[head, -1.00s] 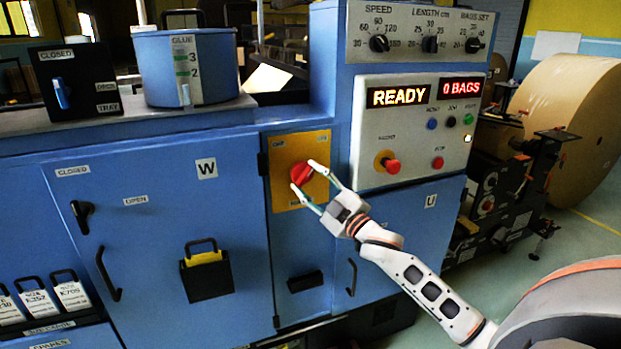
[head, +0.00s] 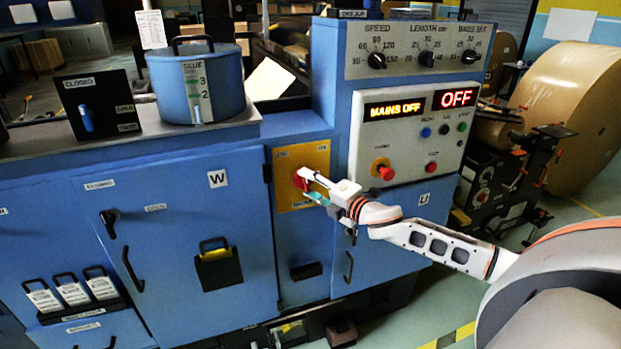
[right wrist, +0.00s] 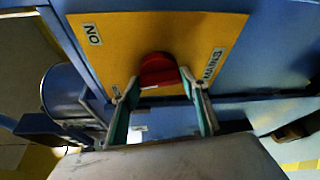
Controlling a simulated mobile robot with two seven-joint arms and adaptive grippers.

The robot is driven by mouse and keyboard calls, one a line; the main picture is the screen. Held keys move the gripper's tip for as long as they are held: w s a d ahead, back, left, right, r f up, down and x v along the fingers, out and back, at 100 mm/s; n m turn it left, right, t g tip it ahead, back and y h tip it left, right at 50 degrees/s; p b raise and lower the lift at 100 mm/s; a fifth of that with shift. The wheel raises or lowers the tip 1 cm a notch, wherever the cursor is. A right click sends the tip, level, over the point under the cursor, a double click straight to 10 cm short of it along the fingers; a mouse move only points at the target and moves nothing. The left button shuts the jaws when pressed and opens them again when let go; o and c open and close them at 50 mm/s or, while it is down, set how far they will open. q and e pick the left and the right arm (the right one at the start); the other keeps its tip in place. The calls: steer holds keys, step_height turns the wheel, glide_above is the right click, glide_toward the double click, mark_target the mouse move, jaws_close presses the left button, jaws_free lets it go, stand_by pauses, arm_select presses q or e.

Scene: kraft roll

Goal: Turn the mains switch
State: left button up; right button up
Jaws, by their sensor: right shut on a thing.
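The mains switch is a red knob (head: 299,179) on a yellow plate (head: 290,203) on the front of the blue machine. My right gripper (head: 304,184) is at the knob with its fingers shut on it, reaching in from the right. In the right wrist view the knob (right wrist: 158,68) sits between the two fingertips (right wrist: 160,90); labels reading ON and MAINS show on the plate. The fingers partly hide the knob in the head view. The display (head: 396,107) reads MAINS OFF, and the red display (head: 457,98) reads OFF. My left gripper is not in view.
Right of the plate, a pale control panel (head: 405,150) carries several buttons and a red mushroom button (head: 384,170). A blue glue pot (head: 196,85) stands on the machine top. A large kraft roll (head: 580,105) is at the far right.

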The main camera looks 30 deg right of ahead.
steer(key=shift+n, duration=0.5)
steer(key=shift+r+n+g, duration=0.1)
steer(key=shift+n+g, duration=0.2)
steer(key=shift+n, duration=0.1)
steer(key=n+g+h, duration=0.1)
steer(key=n, duration=0.1)
steer(key=shift+n, duration=0.3)
steer(key=shift+a+h, duration=0.1)
steer(key=shift+h, duration=0.2)
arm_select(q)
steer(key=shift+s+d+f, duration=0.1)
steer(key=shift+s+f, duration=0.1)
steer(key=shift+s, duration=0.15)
arm_select(e)
steer(key=shift+n, duration=0.3)
steer(key=o, duration=1.1)
